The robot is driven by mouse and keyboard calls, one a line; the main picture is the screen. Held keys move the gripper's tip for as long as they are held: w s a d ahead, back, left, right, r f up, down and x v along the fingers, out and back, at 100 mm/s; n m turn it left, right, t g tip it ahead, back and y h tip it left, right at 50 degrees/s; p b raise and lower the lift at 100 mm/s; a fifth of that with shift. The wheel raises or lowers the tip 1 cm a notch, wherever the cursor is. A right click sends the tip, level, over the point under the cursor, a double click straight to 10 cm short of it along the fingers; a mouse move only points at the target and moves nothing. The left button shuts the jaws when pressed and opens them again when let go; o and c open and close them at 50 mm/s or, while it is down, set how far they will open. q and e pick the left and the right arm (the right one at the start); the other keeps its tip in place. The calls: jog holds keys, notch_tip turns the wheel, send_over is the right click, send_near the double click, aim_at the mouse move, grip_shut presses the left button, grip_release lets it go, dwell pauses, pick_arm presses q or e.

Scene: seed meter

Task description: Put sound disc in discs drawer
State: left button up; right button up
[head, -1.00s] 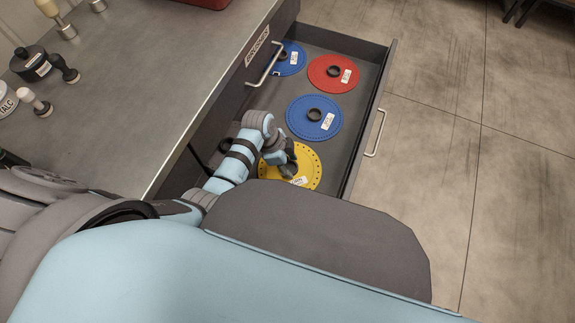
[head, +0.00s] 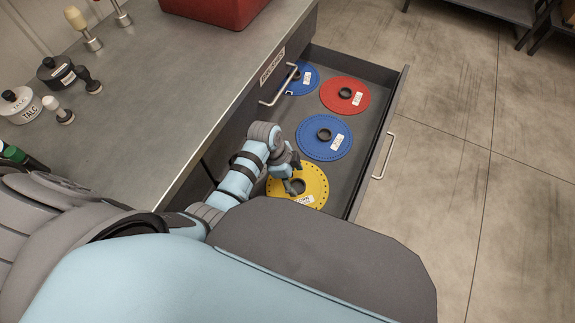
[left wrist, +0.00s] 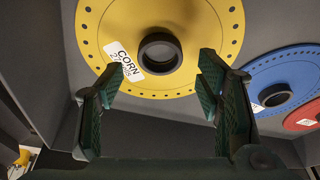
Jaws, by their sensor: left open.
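The open discs drawer (head: 368,178) holds several flat seed discs, each with a dark hub and a white label. A yellow disc (head: 318,181) lies at the near end, then a blue disc (head: 339,127), a red disc (head: 359,90) and another blue disc (head: 309,80). My left gripper (head: 291,180) is over the yellow disc. In the left wrist view the open, empty fingers (left wrist: 165,88) stand apart below the yellow disc's hub (left wrist: 160,53), and its label reads CORN. I cannot tell which disc is the sound one. My right gripper is out of view.
The metal worktop (head: 160,95) borders the drawer on the left. It carries a red bin (head: 215,8), a talc container (head: 20,105) and several small hand tools. The floor at right is clear.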

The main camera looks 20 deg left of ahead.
pick_arm(q)
jog(key=w+p+v, duration=0.1)
jog(key=p+v, duration=0.1)
jog(key=v, duration=0.7)
jog(key=shift+s+p, duration=0.35)
jog(key=shift+s, duration=0.1)
